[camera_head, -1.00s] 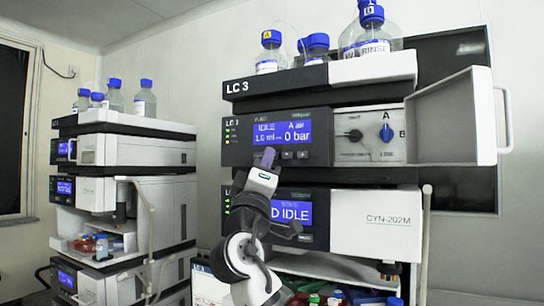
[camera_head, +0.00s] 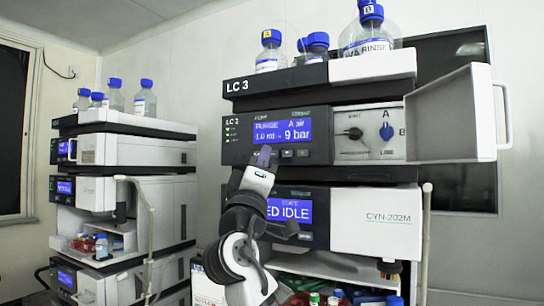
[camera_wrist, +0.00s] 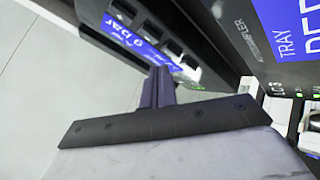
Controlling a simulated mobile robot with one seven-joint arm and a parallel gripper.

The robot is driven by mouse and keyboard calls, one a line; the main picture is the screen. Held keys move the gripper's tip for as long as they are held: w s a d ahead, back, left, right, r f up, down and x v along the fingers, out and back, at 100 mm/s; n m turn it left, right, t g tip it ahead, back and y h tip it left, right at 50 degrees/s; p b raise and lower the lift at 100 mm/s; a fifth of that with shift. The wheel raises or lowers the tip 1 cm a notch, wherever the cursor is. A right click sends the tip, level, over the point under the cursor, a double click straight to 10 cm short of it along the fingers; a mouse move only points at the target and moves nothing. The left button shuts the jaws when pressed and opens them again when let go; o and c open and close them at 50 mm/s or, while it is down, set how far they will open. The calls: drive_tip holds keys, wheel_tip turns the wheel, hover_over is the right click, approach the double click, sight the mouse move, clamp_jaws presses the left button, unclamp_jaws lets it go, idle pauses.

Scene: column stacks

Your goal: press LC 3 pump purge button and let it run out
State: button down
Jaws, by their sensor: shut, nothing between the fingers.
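The LC 3 pump module (camera_head: 240,141) is the upper dark unit of the near stack. Its blue display (camera_head: 283,132) reads PURGE, A air, 1.0 ml and 9 bar. A row of small dark buttons (camera_head: 295,154) sits below the display. My gripper (camera_head: 265,152) is shut and empty, its tip at the left end of that button row. In the wrist view my gripper fingers (camera_wrist: 157,85) point at the pump panel's button row (camera_wrist: 178,60). The fingertips cover the leftmost button, so I cannot tell whether they touch it.
Solvent bottles (camera_head: 370,32) stand on top. A second stack (camera_head: 125,150) stands at left.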

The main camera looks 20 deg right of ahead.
drive_tip(key=shift+s+a+b, duration=0.35)
drive_tip(key=shift+s+a, duration=0.45)
drive_tip(key=shift+a, duration=0.2)
drive_tip(key=shift+s+a+b, duration=0.3)
drive_tip(key=shift+s+a, duration=0.45)
drive_tip(key=shift+a, duration=0.25)
